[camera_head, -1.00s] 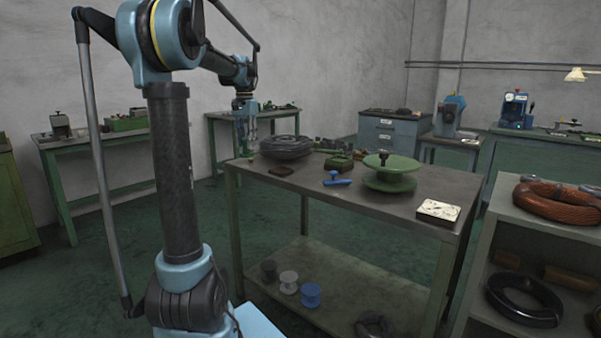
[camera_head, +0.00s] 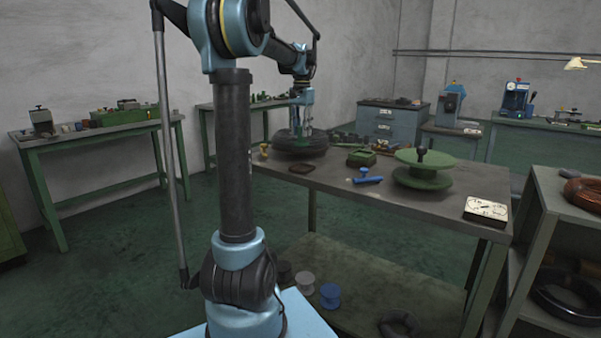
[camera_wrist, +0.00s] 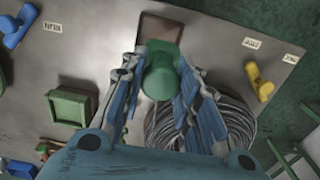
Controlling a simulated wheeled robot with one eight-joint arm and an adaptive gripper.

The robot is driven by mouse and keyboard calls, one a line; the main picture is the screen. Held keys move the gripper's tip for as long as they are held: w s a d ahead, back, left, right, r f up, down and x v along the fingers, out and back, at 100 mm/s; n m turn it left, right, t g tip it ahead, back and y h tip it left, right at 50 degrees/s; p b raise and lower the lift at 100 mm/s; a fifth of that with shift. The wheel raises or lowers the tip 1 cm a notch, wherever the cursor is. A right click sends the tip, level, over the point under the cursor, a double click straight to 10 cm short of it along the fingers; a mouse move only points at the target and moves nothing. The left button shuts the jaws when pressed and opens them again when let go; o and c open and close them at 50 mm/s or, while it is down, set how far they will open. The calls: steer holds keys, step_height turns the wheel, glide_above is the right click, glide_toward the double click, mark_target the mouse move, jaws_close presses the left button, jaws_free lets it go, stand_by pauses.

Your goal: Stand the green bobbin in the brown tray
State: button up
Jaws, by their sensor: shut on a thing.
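My gripper (camera_wrist: 158,88) is shut on the green bobbin (camera_wrist: 161,72), which sits between the two blue fingers in the wrist view. In the head view my gripper (camera_head: 301,130) hangs in front of or over the dark wire coil, and I cannot make out the bobbin clearly there. The brown tray (camera_head: 302,168) is a small flat tray near the table's front left edge. In the wrist view the brown tray (camera_wrist: 160,27) shows just beyond the bobbin, which hides part of it. The bobbin appears above table level; I see no contact with the tray.
The dark wire coil (camera_wrist: 222,125) lies close beside the fingers. A large green reel (camera_head: 424,170) stands farther right.

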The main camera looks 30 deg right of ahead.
steer(key=shift+s+d+f, duration=0.1)
steer(key=shift+f, duration=2.45)
steer(key=shift+s+d+f, duration=0.1)
steer(key=shift+f, duration=2.4)
steer(key=o, duration=1.1)
steer(key=shift+w, duration=0.1)
steer(key=shift+a, duration=0.1)
step_height(320, 180, up, 12)
steer(key=shift+r, duration=0.1)
steer(key=shift+a, duration=0.1)
